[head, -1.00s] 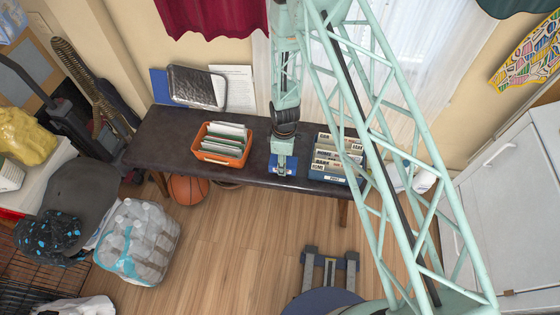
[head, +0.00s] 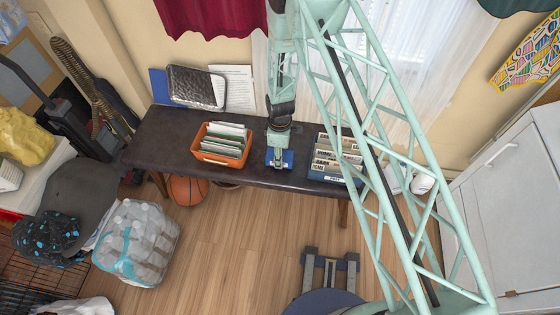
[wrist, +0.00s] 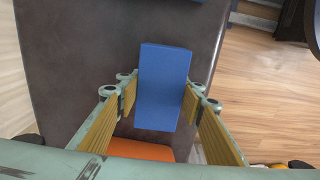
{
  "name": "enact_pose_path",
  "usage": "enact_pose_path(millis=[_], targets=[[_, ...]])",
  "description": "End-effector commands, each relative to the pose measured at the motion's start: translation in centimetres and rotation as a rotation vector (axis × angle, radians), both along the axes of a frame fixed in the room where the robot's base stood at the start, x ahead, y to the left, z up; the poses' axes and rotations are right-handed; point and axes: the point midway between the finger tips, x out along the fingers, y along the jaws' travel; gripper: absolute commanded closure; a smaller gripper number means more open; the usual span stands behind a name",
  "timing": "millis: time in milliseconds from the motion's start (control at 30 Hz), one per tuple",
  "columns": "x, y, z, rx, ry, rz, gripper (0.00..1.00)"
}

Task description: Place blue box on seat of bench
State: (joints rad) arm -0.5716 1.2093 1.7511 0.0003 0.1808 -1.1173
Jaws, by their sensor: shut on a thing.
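The blue box (head: 287,156) is a plain blue block in my gripper (head: 279,158), over the dark bench seat (head: 165,136). In the wrist view the blue box (wrist: 164,88) sits between the yellow-padded fingers of my gripper (wrist: 160,101), which is shut on it. The brown seat (wrist: 75,50) shows below and around it. The gripper and arm hide part of the box in the head view. I cannot tell whether the box touches the seat or hangs just above it.
An orange bin of files (head: 222,157) stands left of my gripper on the seat. A blue bin of cards (head: 331,173) stands to the right. A foil-like tray (head: 197,86) is at the back left. A basketball (head: 187,189) lies below the front edge.

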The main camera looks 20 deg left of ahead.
Motion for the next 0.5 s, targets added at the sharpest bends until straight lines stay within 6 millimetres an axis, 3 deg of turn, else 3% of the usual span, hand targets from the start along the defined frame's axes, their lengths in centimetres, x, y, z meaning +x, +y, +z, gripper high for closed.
enact_pose_path(millis=[200,500], targets=[[0.0,0.0,-2.1,0.000,0.001,0.000,0.77],[0.0,0.0,-2.3,0.000,0.000,0.000,0.77]])
